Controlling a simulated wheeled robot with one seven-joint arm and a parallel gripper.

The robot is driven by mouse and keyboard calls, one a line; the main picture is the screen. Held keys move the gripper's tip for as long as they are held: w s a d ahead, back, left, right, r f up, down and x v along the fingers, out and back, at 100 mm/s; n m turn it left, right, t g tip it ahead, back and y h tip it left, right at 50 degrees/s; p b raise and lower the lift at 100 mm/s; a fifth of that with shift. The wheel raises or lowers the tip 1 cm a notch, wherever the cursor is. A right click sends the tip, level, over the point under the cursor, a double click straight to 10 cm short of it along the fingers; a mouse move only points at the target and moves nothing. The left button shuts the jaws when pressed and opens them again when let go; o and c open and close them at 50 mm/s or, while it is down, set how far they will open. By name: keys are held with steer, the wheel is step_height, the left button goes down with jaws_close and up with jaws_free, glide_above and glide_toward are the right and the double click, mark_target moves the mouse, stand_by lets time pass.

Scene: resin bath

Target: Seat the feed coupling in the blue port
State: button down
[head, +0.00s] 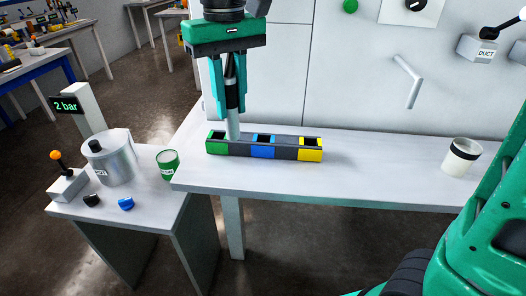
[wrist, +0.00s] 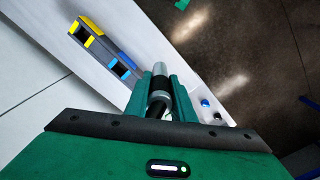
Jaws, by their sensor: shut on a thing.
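My gripper (head: 229,117) is shut on the feed coupling (head: 232,94), a rod with a black band and a pale grey lower end. It hangs nearly upright, slightly tilted. The dark port block (head: 242,150) lies on the bench with green (head: 216,147), blue (head: 263,151) and yellow (head: 311,155) ports. In the head view the coupling's lower end is between the green and blue ports, left of blue; whether it touches the block I cannot tell. In the wrist view the coupling (wrist: 159,84) points beside the blue port (wrist: 121,67); the yellow port (wrist: 85,31) shows, green is hidden.
The white bench (head: 380,165) is clear right of the block, up to a white cup with a black band (head: 461,158). On the left side table are a metal pot (head: 117,162), a green can (head: 168,164), an orange-knobbed lever box (head: 66,184) and two small caps (head: 126,203).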

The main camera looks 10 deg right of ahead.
steer(key=shift+a, duration=0.25)
steer(key=shift+w+d+f+m, duration=0.1)
steer(key=shift+w+f+m, duration=0.1)
steer(key=shift+m, duration=0.1)
steer(key=shift+w+d+f, duration=1.2)
steer(key=shift+d+f, duration=0.2)
steer(key=shift+f, duration=0.35)
steer(key=shift+w+d+f, duration=1.2)
steer(key=shift+d+f, duration=0.25)
steer(key=shift+f, duration=0.35)
steer(key=shift+w+d+f, duration=1.2)
steer(key=shift+d+f, duration=0.2)
steer(key=shift+f, duration=0.35)
steer(key=c, duration=1.5)
jaws_free()
steer(key=shift+f, duration=0.1)
step_height(320, 180, up, 12)
steer(key=shift+r, duration=0.15)
